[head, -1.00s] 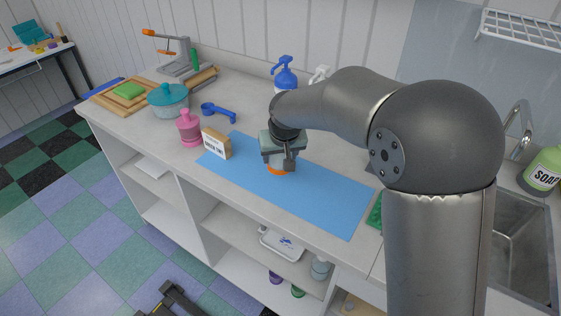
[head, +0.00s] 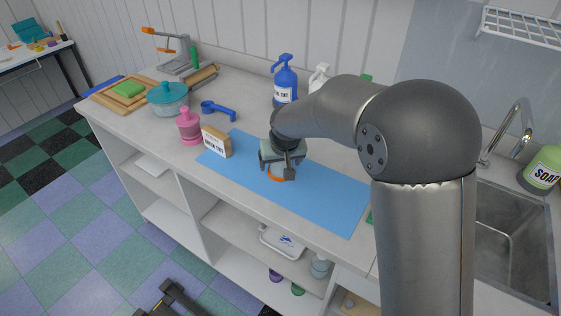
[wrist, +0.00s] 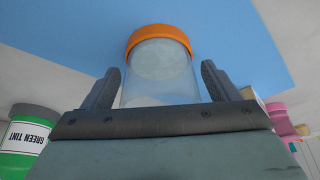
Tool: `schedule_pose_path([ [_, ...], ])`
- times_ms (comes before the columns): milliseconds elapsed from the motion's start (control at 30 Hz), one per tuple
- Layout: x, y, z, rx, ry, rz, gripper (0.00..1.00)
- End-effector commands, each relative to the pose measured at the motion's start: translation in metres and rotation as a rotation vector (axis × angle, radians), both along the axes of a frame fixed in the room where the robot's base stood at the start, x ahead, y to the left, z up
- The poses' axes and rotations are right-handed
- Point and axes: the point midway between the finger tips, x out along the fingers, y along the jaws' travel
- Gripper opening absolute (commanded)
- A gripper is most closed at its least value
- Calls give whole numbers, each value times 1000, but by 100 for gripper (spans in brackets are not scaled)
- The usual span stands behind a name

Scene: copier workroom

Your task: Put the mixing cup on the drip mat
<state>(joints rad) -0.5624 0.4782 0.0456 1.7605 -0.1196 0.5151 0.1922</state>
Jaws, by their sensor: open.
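The mixing cup is a clear cup with an orange band (wrist: 160,72) at its far end in the wrist view. In the head view only its orange part (head: 276,179) shows below my gripper; the rest is hidden. The drip mat is a flat blue sheet (head: 325,198) along the counter's front, with the cup over its middle. I cannot tell for certain whether the cup touches the mat. My gripper (wrist: 160,82) is open, one finger on each side of the clear body, with a small gap at both sides.
A small labelled box (head: 216,142) stands at the mat's left end, beside a pink bottle (head: 189,127). A blue pump bottle (head: 285,80) stands behind my gripper. A green tint bottle (wrist: 25,138) shows in the wrist view. The sink (head: 510,240) is at right. The mat's right part is clear.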

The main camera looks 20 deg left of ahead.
Motion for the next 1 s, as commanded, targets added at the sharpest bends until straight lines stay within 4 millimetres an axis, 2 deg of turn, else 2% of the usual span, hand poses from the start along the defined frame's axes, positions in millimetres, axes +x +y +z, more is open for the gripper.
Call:
schedule_pose_path([
  [167,-5,-3,19,3,-4,0,82],
  [400,-23,-13,67,2,-4,0,82],
  [600,-35,-19,100,2,-4,0,82],
  [800,-40,-22,113,0,-1,0,82],
  [1000,-41,-24,114,-1,1,-2,82],
])
